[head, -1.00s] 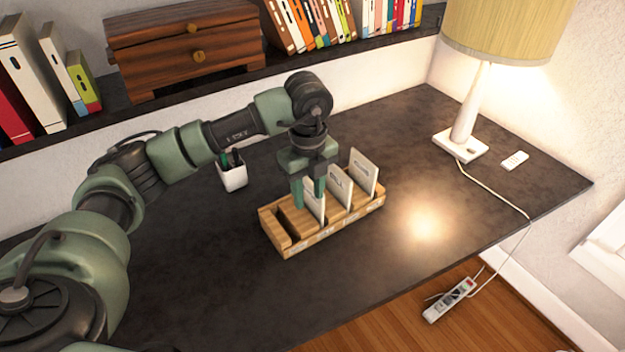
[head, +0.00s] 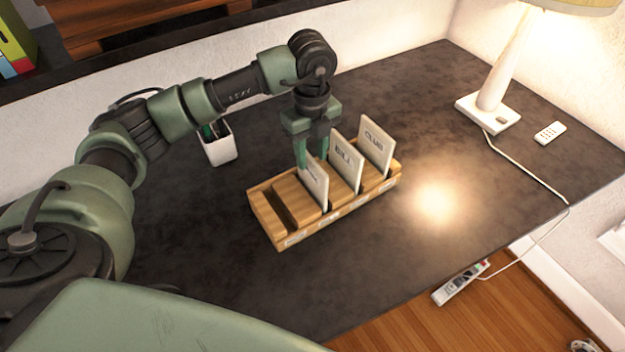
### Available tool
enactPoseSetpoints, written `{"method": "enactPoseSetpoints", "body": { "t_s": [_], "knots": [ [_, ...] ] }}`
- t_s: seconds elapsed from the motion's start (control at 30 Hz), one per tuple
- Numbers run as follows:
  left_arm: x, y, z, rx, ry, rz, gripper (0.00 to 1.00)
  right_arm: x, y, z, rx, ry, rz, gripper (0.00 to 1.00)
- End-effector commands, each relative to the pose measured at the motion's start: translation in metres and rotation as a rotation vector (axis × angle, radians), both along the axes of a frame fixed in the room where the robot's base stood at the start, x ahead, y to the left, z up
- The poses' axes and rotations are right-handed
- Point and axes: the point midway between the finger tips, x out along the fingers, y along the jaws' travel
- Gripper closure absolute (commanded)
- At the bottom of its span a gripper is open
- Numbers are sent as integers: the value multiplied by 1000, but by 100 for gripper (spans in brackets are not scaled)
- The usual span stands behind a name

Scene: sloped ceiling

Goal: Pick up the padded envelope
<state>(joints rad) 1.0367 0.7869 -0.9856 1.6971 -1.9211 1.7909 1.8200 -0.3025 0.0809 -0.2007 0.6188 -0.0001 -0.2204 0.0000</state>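A wooden sorter (head: 265,217) with labelled slots stands on the dark desk. Three pale flat envelopes or cards stand upright in it: one at the left (head: 314,187), a middle one (head: 346,162) with dark lettering, and a right one (head: 377,146) also lettered. I cannot tell which is the padded envelope. My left gripper (head: 313,158) points down over the left card, its green fingers at that card's top edge. The fingers overlap the card in view, so whether they are closed on it is unclear. The sorter's left slots look empty. My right gripper is not in view.
A white pen cup (head: 220,149) stands behind the sorter, beside my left forearm. A lamp (head: 492,100), its cord and a small white remote (head: 549,132) are at the right. The desk is clear right of the sorter. A power strip (head: 460,283) lies beyond the desk edge.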

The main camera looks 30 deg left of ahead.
Motion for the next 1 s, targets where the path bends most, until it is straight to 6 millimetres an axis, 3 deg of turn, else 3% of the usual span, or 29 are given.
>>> {"method": "enactPoseSetpoints", "body": {
  "t_s": [0.33, 0.5, 0.77, 0.9, 1.0],
  "knots": [
    [0, -1, -41, 0, 6, 0, 64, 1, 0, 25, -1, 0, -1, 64],
    [1, -1, -63, 1, 3, 1, 64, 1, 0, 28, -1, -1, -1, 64],
    [1, -1, -68, 0, 0, 0, 64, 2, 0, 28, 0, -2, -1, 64],
    [1, -1, -68, 0, 0, 0, 100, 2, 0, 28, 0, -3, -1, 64],
    [1, -1, -68, 0, 0, 0, 100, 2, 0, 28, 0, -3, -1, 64]
  ]
}}
